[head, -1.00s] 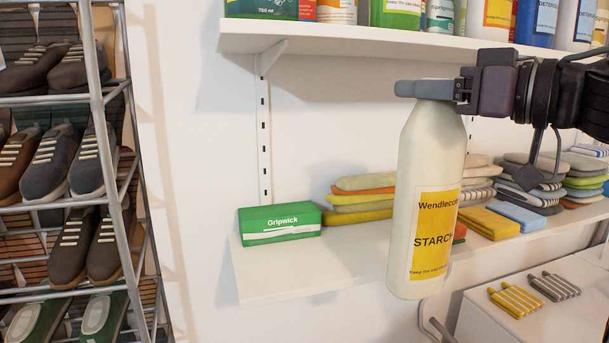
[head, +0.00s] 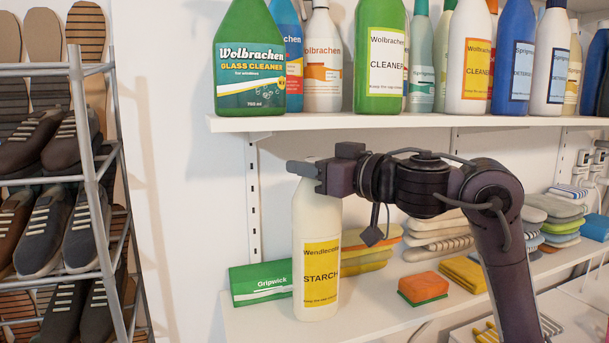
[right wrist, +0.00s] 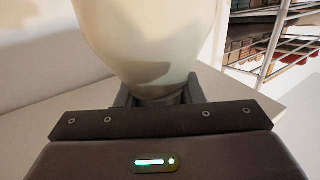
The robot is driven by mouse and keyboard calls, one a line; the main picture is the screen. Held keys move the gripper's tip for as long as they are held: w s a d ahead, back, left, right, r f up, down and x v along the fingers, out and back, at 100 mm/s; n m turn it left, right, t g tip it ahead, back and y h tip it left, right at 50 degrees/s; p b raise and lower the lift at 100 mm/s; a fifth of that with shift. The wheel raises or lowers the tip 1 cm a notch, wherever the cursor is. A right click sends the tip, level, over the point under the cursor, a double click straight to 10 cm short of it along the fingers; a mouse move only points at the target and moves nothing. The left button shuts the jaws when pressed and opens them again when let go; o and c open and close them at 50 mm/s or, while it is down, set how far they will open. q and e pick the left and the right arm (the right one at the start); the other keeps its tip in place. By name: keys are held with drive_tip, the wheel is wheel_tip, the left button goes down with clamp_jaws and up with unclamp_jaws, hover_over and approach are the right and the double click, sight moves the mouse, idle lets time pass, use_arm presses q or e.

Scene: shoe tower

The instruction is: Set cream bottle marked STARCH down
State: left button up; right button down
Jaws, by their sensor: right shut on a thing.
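The cream bottle marked STARCH (head: 317,250) is upright at the lower white shelf (head: 375,318), right of a green Gripwick box (head: 261,282). My right gripper (head: 304,169) is shut on the bottle's top. The bottle's base appears at the shelf surface; I cannot tell for sure whether it touches. In the right wrist view the pale bottle (right wrist: 148,40) fills the upper middle, with its narrow end between the fingers (right wrist: 160,97). My left gripper is not in view.
The upper shelf (head: 350,123) with several cleaner bottles is above my right arm. Folded cloths (head: 372,250) lie behind the bottle, and an orange sponge (head: 423,287) lies to its right. A shoe rack (head: 90,170) stands at the left. Bare shelf shows in front of the sponge.

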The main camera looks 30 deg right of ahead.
sight(306, 185)
drive_tip(key=shift+w+a+r+p, duration=0.1)
drive_tip(key=shift+w+r+p, duration=0.2)
drive_tip(key=shift+w, duration=0.2)
drive_tip(key=shift+w+a+f, duration=0.1)
drive_tip(key=shift+f, duration=1.9)
drive_tip(key=c, duration=1)
unclamp_jaws()
drive_tip(key=shift+f, duration=0.1)
drive_tip(key=shift+o, duration=0.2)
drive_tip(key=b+v, duration=0.5)
drive_tip(key=v, duration=0.7)
